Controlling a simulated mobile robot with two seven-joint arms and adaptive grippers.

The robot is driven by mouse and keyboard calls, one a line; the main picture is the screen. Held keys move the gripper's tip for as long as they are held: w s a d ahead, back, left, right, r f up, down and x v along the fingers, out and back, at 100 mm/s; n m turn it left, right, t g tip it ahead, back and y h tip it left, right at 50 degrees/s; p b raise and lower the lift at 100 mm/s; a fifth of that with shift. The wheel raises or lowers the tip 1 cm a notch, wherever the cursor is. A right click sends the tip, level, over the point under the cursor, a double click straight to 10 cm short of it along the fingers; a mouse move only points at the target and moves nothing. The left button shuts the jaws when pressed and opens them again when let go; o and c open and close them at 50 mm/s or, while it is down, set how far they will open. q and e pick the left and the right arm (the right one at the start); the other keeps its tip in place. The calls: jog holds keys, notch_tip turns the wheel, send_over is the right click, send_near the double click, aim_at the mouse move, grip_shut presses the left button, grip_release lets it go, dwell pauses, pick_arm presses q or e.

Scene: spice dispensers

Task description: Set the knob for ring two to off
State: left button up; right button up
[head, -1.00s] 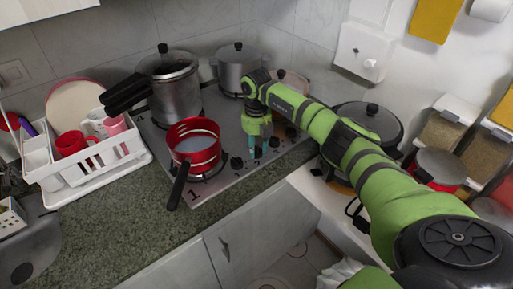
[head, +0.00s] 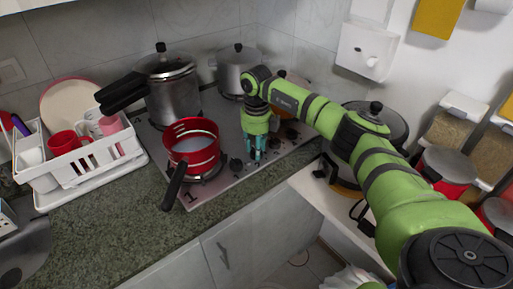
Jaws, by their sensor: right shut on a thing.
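The cooktop (head: 222,187) is a grey plate with a row of small black knobs along its front right edge. My right gripper (head: 254,157) points down at this row, its teal fingers close together on a knob that they mostly hide. One free knob (head: 236,165) shows just left of the fingers and another (head: 291,134) to the right. A "1" is printed at the plate's front corner; I cannot read a number by the gripped knob or its setting. My left gripper is not in view.
A red pot (head: 191,153) stands on the front burner, its black handle toward the counter edge. A pressure cooker (head: 172,100) and a steel pot (head: 238,77) stand behind. A white dish rack (head: 78,172) is at the left. The front counter (head: 130,215) is clear.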

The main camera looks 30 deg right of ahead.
dwell(0.4)
jog(key=o, duration=1.2)
jog(key=shift+c, duration=0.2)
jog(key=shift+r, duration=0.1)
notch_tip(320, 180, up, 12)
